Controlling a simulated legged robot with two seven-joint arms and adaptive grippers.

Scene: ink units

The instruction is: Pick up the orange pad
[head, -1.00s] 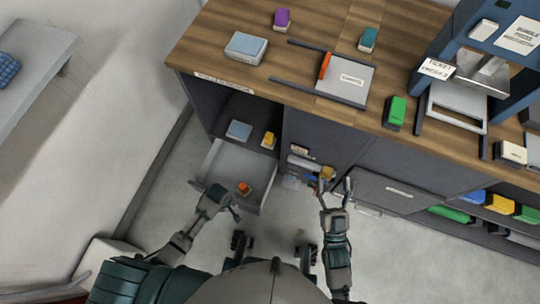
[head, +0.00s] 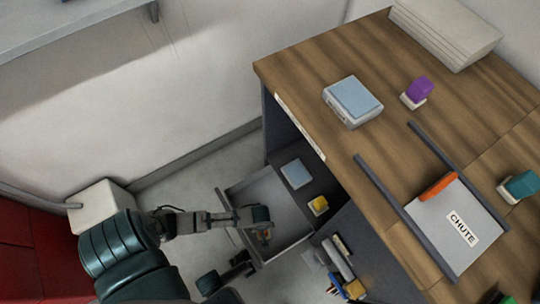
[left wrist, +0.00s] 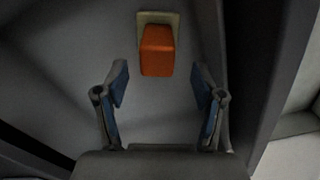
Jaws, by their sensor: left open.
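The orange pad (left wrist: 158,50), an orange block on a cream base, lies on the grey floor of the open drawer (head: 283,222). My left gripper (left wrist: 161,80) is open. In the left wrist view the pad is just beyond the fingertips, roughly centred between them, and neither finger touches it. In the head view my left gripper (head: 262,226) reaches down into the drawer and mostly hides the pad.
A light blue pad (head: 296,173) and a yellow pad (head: 318,205) sit in the dark cabinet space behind the drawer. The wooden counter (head: 310,65) above holds a large blue pad (head: 352,98), a purple one (head: 418,90) and the chute (head: 455,220). Drawer walls surround my left gripper.

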